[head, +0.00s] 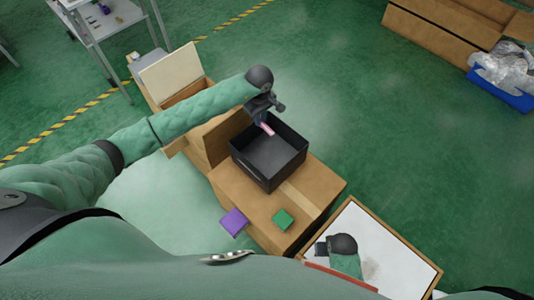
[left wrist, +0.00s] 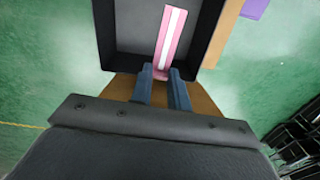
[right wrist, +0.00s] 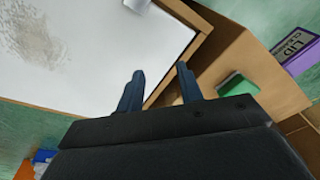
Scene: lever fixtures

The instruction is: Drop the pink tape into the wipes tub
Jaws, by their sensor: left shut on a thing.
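The pink tape (head: 267,128), a pink strip with a white stripe, also shows in the left wrist view (left wrist: 171,40). My left gripper (head: 261,115) is shut on one end of it, and the tape sticks out beyond the fingertips (left wrist: 161,73). The wipes tub (head: 266,172) is a black open-topped box on a cardboard box. My left gripper and the tape are over its far left part in the head view. The tub's dark inside (left wrist: 125,35) looks empty where visible. My right gripper (right wrist: 160,69) is open and empty above a white-topped, wood-framed board.
A purple box (head: 234,221) and a green box (head: 283,219) are near the front of the cardboard box (head: 308,193). The white board (head: 395,245) is at lower right. An open carton (head: 172,76) stands behind my left arm.

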